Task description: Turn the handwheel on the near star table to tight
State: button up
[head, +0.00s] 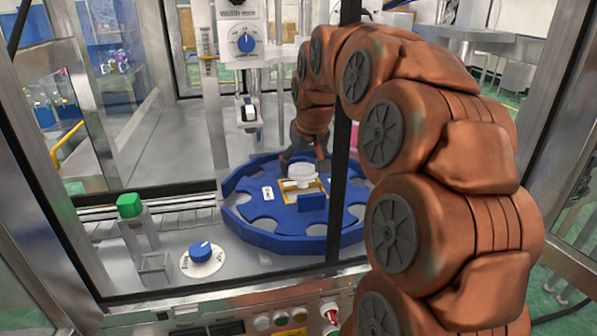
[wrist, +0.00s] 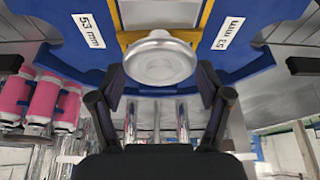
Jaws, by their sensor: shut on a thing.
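The handwheel is a pale, round, metallic knob (head: 301,173) on a yellow-framed plate at the middle of the blue star table (head: 265,240). It shows large in the wrist view (wrist: 160,58). My gripper (head: 308,155) reaches down to it from behind, and its dark fingers (wrist: 161,74) stand on the left and right sides of the knob. The gripper is shut on the handwheel, though the exact contact is hard to see. No tight mark can be read.
A column with a blue width dial (head: 245,43) stands behind left. A blue knob (head: 201,251) and a green block (head: 129,205) sit at the front left. A dark frame post (head: 340,215) crosses in front of the table. Pink cans (wrist: 43,97) stand at the left in the wrist view.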

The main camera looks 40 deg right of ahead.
jog(key=shift+a+f+m, duration=0.1)
jog(key=shift+m, duration=0.4)
jog(key=o, duration=1.1)
jog(key=shift+c, duration=0.2)
jog(key=shift+o, duration=0.3)
jog(key=v, duration=1.2)
jog(key=shift+a, duration=0.2)
jog(key=shift+w, duration=0.15)
jog(key=s+a+f+n+g+y+p, duration=0.1)
jog(key=s+a+f+p, duration=0.1)
jog(key=s+a+f, duration=0.3)
jog(key=s+a+f+n+g+p, duration=0.2)
jog(key=s+a, duration=0.1)
jog(key=a, duration=0.5)
jog(key=s+a+f+n+g+p, duration=0.1)
jog(key=s+a+f+p, duration=0.1)
jog(key=s, duration=0.6)
jog(key=s+a+f+g+p, duration=0.2)
jog(key=s+a+f+p, duration=0.1)
jog(key=s+a+f, duration=0.2)
jog(key=s+f, duration=0.2)
jog(key=s, duration=0.2)
jog(key=shift+s+f+n, duration=0.25)
jog(key=shift+s+n, duration=0.05)
jog(key=shift+n, duration=0.1)
